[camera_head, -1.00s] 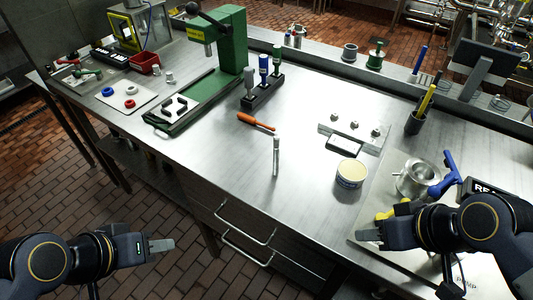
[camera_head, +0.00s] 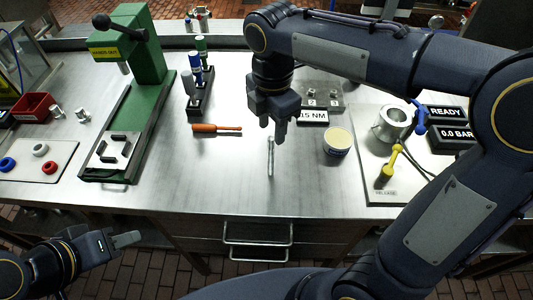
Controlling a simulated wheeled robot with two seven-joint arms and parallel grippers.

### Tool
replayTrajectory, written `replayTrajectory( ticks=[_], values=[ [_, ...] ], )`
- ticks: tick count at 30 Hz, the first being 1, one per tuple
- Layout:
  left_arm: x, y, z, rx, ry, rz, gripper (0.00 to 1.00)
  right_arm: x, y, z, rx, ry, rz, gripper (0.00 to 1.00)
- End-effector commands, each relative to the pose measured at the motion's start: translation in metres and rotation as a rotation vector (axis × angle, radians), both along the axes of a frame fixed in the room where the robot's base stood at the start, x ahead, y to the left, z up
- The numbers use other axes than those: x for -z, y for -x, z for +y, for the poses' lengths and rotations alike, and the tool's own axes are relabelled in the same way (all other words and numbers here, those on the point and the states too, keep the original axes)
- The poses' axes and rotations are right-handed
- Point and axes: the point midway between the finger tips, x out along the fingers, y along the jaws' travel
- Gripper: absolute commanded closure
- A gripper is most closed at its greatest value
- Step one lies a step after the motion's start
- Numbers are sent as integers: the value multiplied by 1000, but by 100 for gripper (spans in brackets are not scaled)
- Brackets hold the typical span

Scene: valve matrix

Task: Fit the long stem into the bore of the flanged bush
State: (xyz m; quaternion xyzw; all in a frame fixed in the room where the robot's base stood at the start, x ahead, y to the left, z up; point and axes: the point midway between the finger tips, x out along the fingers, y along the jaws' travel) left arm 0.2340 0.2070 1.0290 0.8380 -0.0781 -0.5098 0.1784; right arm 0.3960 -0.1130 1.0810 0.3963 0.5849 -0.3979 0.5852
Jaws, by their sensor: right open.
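The long stem (camera_head: 270,158) looks like a slim silver rod standing on the steel bench near its front edge. My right gripper (camera_head: 272,131) is open, pointing down, with its fingertips close around or just above the stem's top; I cannot tell whether they touch it. A silver hollow cylinder (camera_head: 388,126) on the pale panel at the right, beside a blue lever, may be the flanged bush; its flange is not clear. My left gripper (camera_head: 126,239) hangs low in front of the bench, away from everything, and its jaw gap is not visible.
A green press (camera_head: 148,50) stands at the left, with an orange screwdriver (camera_head: 216,128) and a marker rack (camera_head: 200,103) nearby. A cream-topped tin (camera_head: 337,141) is right of the stem. Bare bench surrounds the stem.

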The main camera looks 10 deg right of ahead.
Motion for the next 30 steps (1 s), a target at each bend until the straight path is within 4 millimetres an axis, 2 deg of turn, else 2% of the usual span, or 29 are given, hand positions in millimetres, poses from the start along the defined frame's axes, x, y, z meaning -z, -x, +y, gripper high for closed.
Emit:
replayTrajectory(
  ticks=[12, 21, 30],
  values=[
    [-2, 0, 0, 0, 0, 0, 63, 55, 0, 0, 4, 0, 1, 59],
    [-2, 0, 0, 0, 0, 0, 63, 61, 0, 1, 4, -1, -1, 59],
    [-2, 0, 0, 0, 0, 0, 63, 60, 0, 1, 5, -1, -1, 98]
  ],
)
